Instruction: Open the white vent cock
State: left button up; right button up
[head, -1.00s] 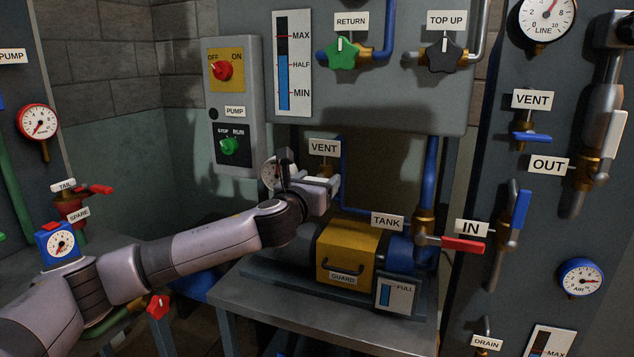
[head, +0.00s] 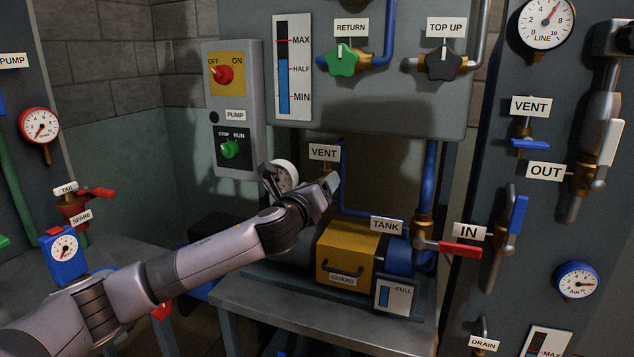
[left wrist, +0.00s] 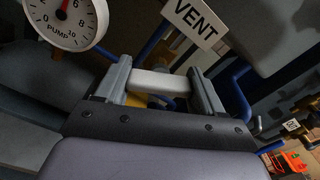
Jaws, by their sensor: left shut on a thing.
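The white vent cock's lever (left wrist: 158,82) lies between the two fingers of my left gripper (left wrist: 162,86) in the left wrist view, and the fingers are shut on it. The VENT plate (left wrist: 195,18) is just above it there; it also shows in the head view (head: 323,152). In the head view my left gripper (head: 330,184) is just below that plate, by the blue pipe. The gripper hides the cock there, so I cannot tell the lever's angle from that side. My right gripper is in neither view.
The round pump gauge (head: 285,175) is close to the left of my gripper. The yellow guard (head: 345,254) and the pump bench (head: 310,310) are below. The red-handled tank valve (head: 460,249) is to the right. The grey tank (head: 390,100) overhangs above.

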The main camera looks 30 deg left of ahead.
pick_arm(q)
jog(key=n, duration=0.3)
jog(key=shift+p, duration=0.35)
jog(key=n+p, duration=0.1)
jog(key=n, duration=0.3)
jog(key=shift+n, duration=1.1)
jog(key=n, duration=0.2)
jog(key=shift+n+p, duration=0.3)
jog(key=shift+p, duration=0.05)
jog(key=shift+f+n, duration=0.1)
jog(key=shift+n, duration=0.3)
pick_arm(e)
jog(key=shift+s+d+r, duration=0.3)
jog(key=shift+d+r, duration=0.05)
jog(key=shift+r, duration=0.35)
pick_arm(q)
jog(key=o, duration=1)
jog(key=shift+o, duration=0.2)
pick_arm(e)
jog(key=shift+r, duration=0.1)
pick_arm(q)
jog(key=shift+s, duration=0.15)
